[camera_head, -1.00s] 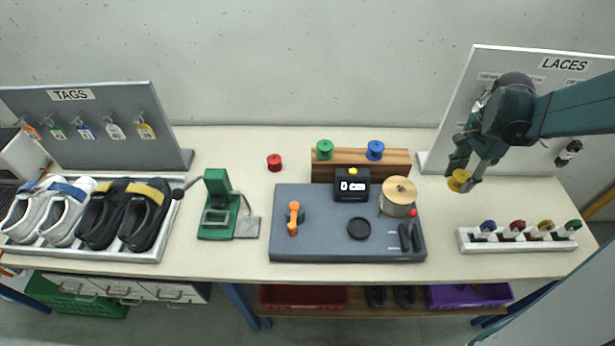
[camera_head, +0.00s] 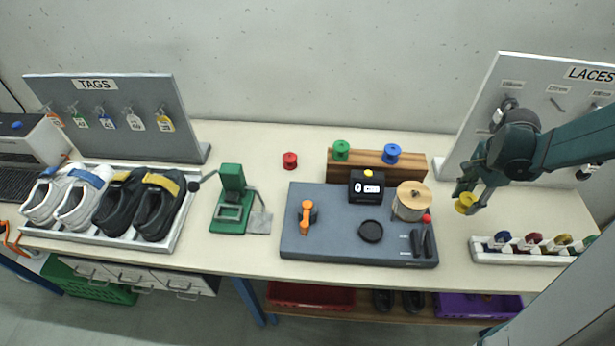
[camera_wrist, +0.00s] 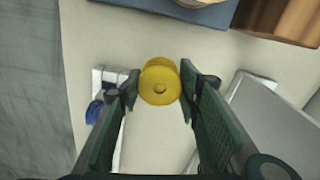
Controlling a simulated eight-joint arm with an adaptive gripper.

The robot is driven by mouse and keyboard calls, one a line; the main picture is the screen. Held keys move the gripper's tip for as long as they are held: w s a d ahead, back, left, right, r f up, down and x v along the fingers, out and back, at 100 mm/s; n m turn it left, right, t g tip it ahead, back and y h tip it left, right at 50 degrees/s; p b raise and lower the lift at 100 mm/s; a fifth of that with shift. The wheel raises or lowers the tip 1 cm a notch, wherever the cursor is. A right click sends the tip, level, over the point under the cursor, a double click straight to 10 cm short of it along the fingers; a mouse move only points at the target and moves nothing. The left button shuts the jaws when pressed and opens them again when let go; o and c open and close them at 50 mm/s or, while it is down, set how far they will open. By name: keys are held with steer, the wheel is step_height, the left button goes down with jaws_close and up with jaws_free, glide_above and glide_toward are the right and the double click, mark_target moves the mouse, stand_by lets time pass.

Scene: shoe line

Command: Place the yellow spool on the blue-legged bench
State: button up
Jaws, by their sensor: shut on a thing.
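The yellow spool (camera_head: 466,203) is held between the fingertips of my gripper (camera_head: 468,196), over the right part of the bench (camera_head: 250,140). In the wrist view the yellow spool (camera_wrist: 160,82) sits between the two fingers of my gripper (camera_wrist: 158,88), with the pale bench top behind it. I cannot tell whether the spool touches the bench top. The bench has a pale top and blue legs; one leg (camera_head: 249,302) shows below the front edge.
The white rack (camera_head: 500,258) of coloured pieces stands in front of my gripper, and the LACES board (camera_head: 478,135) behind it. The grey work mat (camera_head: 330,250) lies to the left. A wooden block (camera_head: 365,172) carries green and blue spools; a red spool (camera_head: 290,160) stands alone.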

steer(key=shift+f, duration=0.15)
steer(key=shift+f+b, duration=0.3)
steer(key=shift+f, duration=2.5)
steer(key=shift+f, duration=0.1)
steer(key=shift+f, duration=1.95)
steer(key=shift+f+b, duration=0.2)
steer(key=shift+b, duration=0.2)
steer(key=o, duration=0.9)
steer(key=shift+r, duration=0.2)
steer(key=shift+r+p, duration=0.8)
steer(key=shift+r, duration=5.2)
